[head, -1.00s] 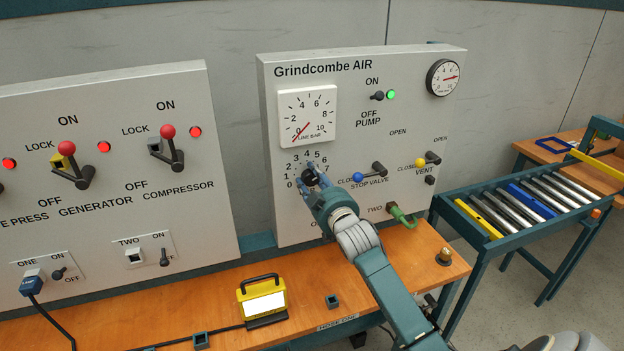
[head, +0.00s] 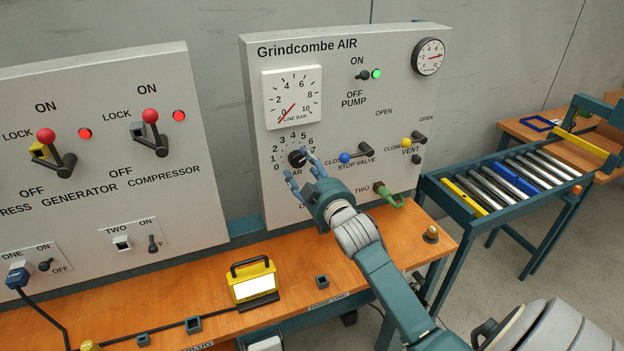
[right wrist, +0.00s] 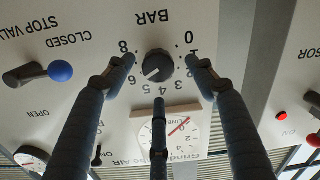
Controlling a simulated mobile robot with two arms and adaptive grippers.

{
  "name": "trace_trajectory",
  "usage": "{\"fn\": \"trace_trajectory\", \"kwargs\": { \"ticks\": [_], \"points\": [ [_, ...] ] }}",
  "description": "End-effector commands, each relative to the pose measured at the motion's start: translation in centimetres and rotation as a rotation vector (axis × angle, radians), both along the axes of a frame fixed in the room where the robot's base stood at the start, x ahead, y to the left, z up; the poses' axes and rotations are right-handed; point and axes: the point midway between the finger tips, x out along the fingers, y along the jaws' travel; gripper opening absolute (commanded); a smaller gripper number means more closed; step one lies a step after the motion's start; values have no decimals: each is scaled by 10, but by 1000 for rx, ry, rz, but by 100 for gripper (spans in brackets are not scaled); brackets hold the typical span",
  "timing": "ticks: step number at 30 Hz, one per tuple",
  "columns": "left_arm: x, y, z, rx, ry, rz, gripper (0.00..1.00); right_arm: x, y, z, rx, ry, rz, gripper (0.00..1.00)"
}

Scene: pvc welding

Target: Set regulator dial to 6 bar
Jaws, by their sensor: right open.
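The regulator dial (head: 297,158) is a black round knob on the Grindcombe AIR panel, ringed by numbers. It also shows in the right wrist view (right wrist: 157,66), upside down, its pale mark pointing roughly toward the 6. My right gripper (head: 303,169) is open in front of the dial, slightly low. In the right wrist view its three fingers (right wrist: 159,76) are spread around the knob's outline with gaps, touching nothing visible. The 7 is hidden by a finger there. The line bar gauge (head: 292,97) above has its red needle near 0. My left gripper is not in view.
A blue-knobbed stop valve lever (head: 346,158) and yellow-knobbed vent lever (head: 407,142) are right of the dial. A yellow work lamp (head: 253,283) stands on the wooden bench below. A roller conveyor (head: 515,178) is right.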

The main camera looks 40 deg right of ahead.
Motion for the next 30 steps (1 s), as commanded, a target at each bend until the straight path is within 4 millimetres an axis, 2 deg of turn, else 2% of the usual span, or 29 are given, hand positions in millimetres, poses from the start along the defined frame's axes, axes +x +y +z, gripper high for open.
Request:
{"fn": "trace_trajectory", "kwargs": {
  "ticks": [1, 6, 12, 30],
  "points": [
    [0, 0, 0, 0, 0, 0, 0, -12, 3, -1, -1, 1, 1, 56],
    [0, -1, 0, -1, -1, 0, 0, -45, 11, 1, 0, 1, 1, 56],
    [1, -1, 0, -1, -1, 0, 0, -68, 16, 3, 0, -1, 0, 56],
    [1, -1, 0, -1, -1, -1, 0, -72, 17, 3, 0, -2, 1, 56]
  ]
}}
